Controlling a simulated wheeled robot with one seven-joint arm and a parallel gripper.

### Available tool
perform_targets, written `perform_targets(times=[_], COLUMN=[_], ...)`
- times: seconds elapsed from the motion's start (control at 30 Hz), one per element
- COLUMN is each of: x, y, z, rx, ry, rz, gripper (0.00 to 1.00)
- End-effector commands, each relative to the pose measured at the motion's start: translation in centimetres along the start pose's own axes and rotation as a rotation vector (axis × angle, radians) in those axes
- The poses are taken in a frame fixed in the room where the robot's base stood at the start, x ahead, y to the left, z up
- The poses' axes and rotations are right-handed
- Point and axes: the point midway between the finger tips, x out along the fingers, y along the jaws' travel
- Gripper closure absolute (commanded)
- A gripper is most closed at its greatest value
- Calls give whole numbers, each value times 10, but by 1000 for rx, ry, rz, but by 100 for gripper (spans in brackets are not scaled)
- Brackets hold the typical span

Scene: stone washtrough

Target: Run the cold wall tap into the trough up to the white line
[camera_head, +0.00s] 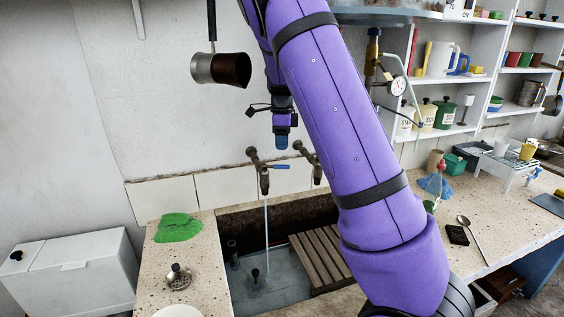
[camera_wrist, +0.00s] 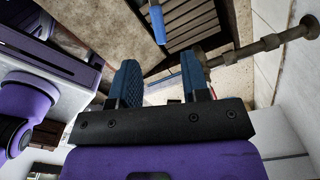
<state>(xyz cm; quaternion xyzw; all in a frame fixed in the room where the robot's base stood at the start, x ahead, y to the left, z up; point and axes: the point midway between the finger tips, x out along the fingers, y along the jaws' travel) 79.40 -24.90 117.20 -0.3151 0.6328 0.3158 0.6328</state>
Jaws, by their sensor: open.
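The cold tap (camera_head: 263,178) is on the wall above the trough, with its blue lever (camera_head: 281,167) pointing right. A thin stream of water (camera_head: 267,225) falls from its spout into the stone trough (camera_head: 322,212). Shallow-looking water (camera_head: 285,284) covers the trough's floor; I cannot make out the white line. My gripper (camera_head: 282,143) points down just above the lever, apart from it. In the wrist view my gripper (camera_wrist: 160,62) has its two blue fingers spread with nothing between them, and the blue lever (camera_wrist: 157,22) shows beyond the tips.
A second tap (camera_head: 314,168) is close on the right, partly behind my arm. A slatted wooden board (camera_head: 318,257) lies in the trough's right side. A green cloth (camera_head: 178,228) and a metal strainer (camera_head: 178,276) lie on the left ledge. A metal pot (camera_head: 220,69) hangs above left.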

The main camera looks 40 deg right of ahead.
Motion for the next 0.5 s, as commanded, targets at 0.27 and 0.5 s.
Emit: perform_targets(times=[0.27,0.5], x=[50,73], y=[0,0], z=[0,0], rx=[1,0], ry=[1,0], rz=[3,1], gripper=[57,57])
